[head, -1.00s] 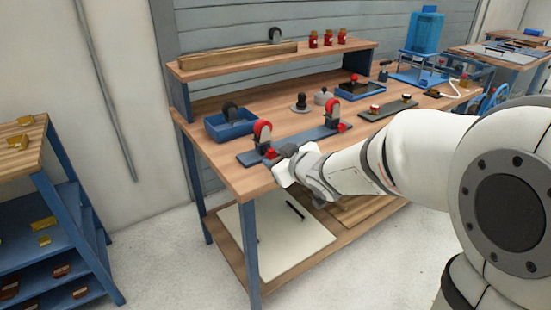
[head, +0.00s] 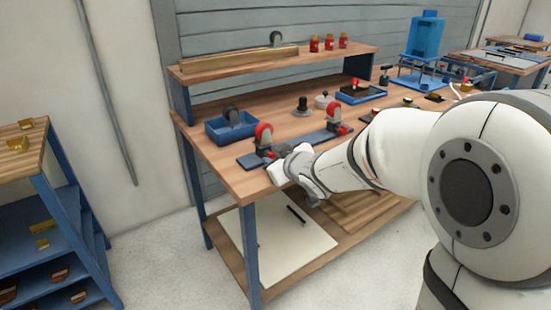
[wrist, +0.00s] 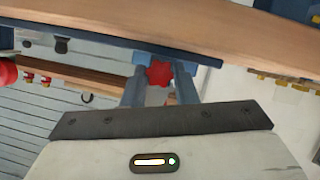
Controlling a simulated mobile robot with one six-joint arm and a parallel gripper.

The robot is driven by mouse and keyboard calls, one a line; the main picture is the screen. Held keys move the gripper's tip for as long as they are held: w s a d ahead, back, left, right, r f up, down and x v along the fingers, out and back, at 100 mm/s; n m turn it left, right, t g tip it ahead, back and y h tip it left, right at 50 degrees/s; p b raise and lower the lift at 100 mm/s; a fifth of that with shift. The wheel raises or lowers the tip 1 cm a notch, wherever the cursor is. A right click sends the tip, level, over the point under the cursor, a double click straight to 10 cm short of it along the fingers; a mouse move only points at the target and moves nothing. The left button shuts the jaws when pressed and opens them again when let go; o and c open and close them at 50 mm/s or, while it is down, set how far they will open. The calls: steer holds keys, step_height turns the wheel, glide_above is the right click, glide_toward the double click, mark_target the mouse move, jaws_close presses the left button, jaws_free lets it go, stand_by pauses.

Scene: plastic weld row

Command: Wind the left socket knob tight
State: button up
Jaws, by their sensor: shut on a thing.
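The left socket knob is a red star-shaped knob (wrist: 160,73), seen between my two fingers in the wrist view. My gripper (wrist: 159,84) is shut on it. In the head view my gripper (head: 277,161) is at the front of the left socket, below a red-rimmed wheel (head: 264,134) that stands upright on a blue-grey base plate (head: 249,162). The gripper mostly hides the knob there. I cannot tell how tight the knob is.
A second red wheel (head: 334,114) stands further right on the same plate. A blue bin (head: 229,128) with a dark wheel is behind to the left. A raised shelf (head: 280,62) runs along the bench's back. The floor in front is free.

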steer(key=shift+c, duration=0.8)
steer(key=shift+r+p, duration=0.2)
steer(key=shift+p, duration=0.65)
steer(key=m+p, duration=0.1)
steer(key=p, duration=0.1)
steer(key=shift+r+y+p, duration=0.15)
steer(key=shift+y+p, duration=0.15)
steer(key=shift+p, duration=0.1)
steer(key=m+g+y+p, duration=0.1)
steer(key=m+p, duration=0.1)
steer(key=p, duration=0.4)
steer(key=shift+d, duration=0.1)
steer(key=m+g+y+p, duration=0.1)
steer(key=p, duration=0.3)
steer(key=shift+w+d+m, duration=0.1)
steer(key=shift+m, duration=0.3)
steer(key=m+y+p, duration=0.1)
steer(key=p, duration=0.1)
steer(key=m+p, duration=0.1)
steer(key=p, duration=0.1)
steer(key=shift+f+m+g+y, duration=0.3)
steer(key=shift+f+g+y, duration=0.05)
steer(key=shift+g+y, duration=0.05)
steer(key=shift+w, duration=0.1)
